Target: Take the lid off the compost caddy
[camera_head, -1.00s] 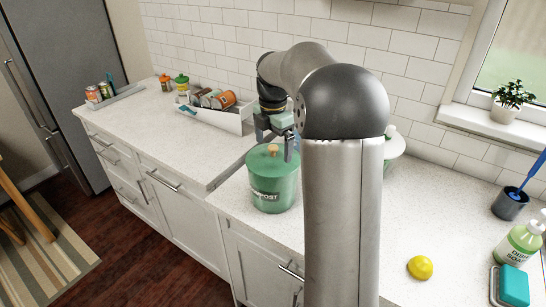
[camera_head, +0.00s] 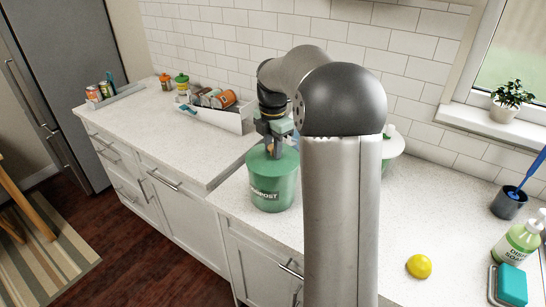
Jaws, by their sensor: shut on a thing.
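The green compost caddy (camera_head: 272,192) stands upright on the white counter, with part of the word "COMPOST" on its front. Its green lid (camera_head: 258,160) sits on top of the caddy. My gripper (camera_head: 273,151) points down over the lid and is shut on the lid's wooden knob, which the fingers mostly hide. My arm hides the counter to the right of the caddy.
A white bin of cans (camera_head: 232,122) stands behind the caddy. A green and white object (camera_head: 392,146) is partly hidden behind my arm. A lemon (camera_head: 419,266), a soap bottle (camera_head: 517,241) and a sponge (camera_head: 513,285) are at right. The counter left of the caddy (camera_head: 185,155) is clear.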

